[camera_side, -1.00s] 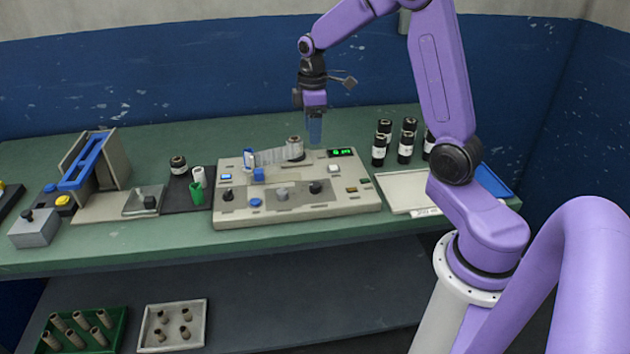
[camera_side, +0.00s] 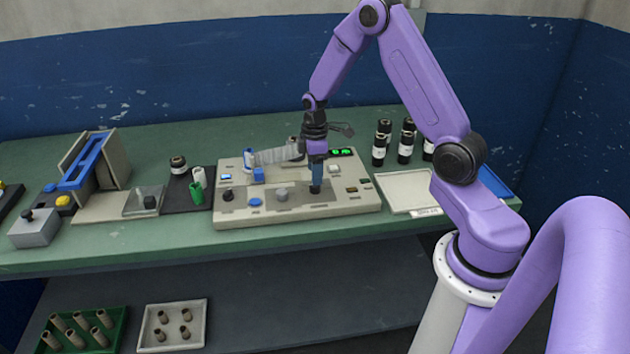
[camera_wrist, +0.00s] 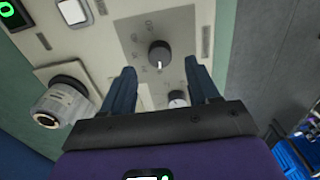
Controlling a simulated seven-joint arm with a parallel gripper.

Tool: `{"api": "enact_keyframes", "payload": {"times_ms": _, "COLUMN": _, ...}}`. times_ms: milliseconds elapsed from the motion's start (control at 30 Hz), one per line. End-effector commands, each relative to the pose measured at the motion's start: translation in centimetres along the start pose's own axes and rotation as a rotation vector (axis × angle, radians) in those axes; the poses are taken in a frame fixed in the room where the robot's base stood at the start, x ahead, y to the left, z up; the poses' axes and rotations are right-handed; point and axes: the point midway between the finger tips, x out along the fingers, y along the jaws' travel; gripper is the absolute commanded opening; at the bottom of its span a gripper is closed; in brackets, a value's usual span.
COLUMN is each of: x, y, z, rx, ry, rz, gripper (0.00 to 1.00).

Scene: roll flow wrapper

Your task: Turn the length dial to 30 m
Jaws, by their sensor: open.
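The wrapper machine (camera_side: 345,204) is a beige panel on the green bench. A black round dial (camera_wrist: 159,54) with a light mark and a printed scale around it shows in the wrist view; its numbers are too blurred to read. My gripper (camera_side: 316,184) is open and points down at the right-hand black dial in the side view, mostly hiding it. In the wrist view my gripper (camera_wrist: 161,72) has one finger to each side of the dial, with gaps between. The green display (camera_side: 341,152) is lit but unreadable.
A grey knob (camera_side: 281,194) is left of my gripper, with a blue button (camera_side: 255,202) and another black knob (camera_side: 227,194) further left. A roll of film (camera_side: 277,155) lies behind. A white button (camera_wrist: 72,11) is close by. A pale tray (camera_side: 405,190) stands right.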

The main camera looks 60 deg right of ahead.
Motion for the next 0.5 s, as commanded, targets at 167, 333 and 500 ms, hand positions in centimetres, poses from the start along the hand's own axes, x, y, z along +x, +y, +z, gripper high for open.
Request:
{"api": "enact_keyframes", "payload": {"times_ms": 167, "x": 2.5, "y": 0.0, "z": 0.0, "rx": 0.0, "ry": -0.001, "rz": -0.001, "gripper": 0.6}}
{"api": "enact_keyframes", "payload": {"times_ms": 333, "x": 3.8, "y": 0.0, "z": 0.0, "rx": 0.0, "ry": 0.0, "rz": 0.0, "gripper": 0.6}}
{"api": "enact_keyframes", "payload": {"times_ms": 500, "x": 4.1, "y": 0.0, "z": 0.0, "rx": 0.0, "ry": 0.001, "rz": 0.002, "gripper": 0.6}}
